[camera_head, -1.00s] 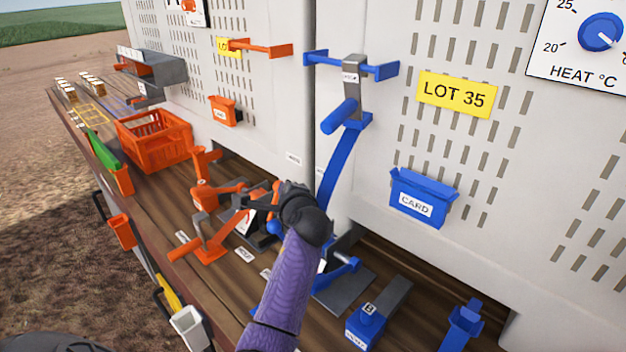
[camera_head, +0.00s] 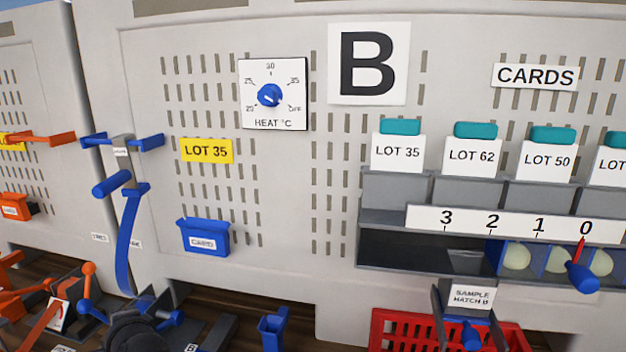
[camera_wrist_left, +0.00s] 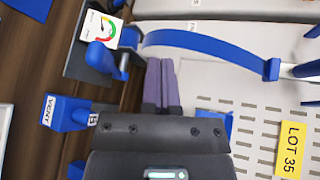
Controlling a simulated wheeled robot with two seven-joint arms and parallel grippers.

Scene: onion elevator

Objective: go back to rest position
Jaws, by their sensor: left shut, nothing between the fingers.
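My left gripper (camera_wrist_left: 160,66) shows in the left wrist view with its two purple fingers together and nothing between them. Its dark wrist shows at the bottom left of the head view; the fingers are hard to make out there. A long curved blue lever (camera_wrist_left: 208,43) lies just beyond the fingertips in the wrist view, and in the head view (camera_head: 130,240) it rises above my wrist. A blue handle (camera_wrist_left: 100,56) beside a gauge (camera_wrist_left: 101,29) is left of the fingers. I cannot tell whether the fingers touch anything. My right gripper is out of view.
A blue VENT block (camera_wrist_left: 65,112) stands on the wooden deck. On the wall are a blue card box (camera_head: 204,238), a HEAT dial (camera_head: 273,95) and a LOT 35 label (camera_head: 206,150). A grey card rack (camera_head: 490,215) and red crate (camera_head: 390,335) are at right.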

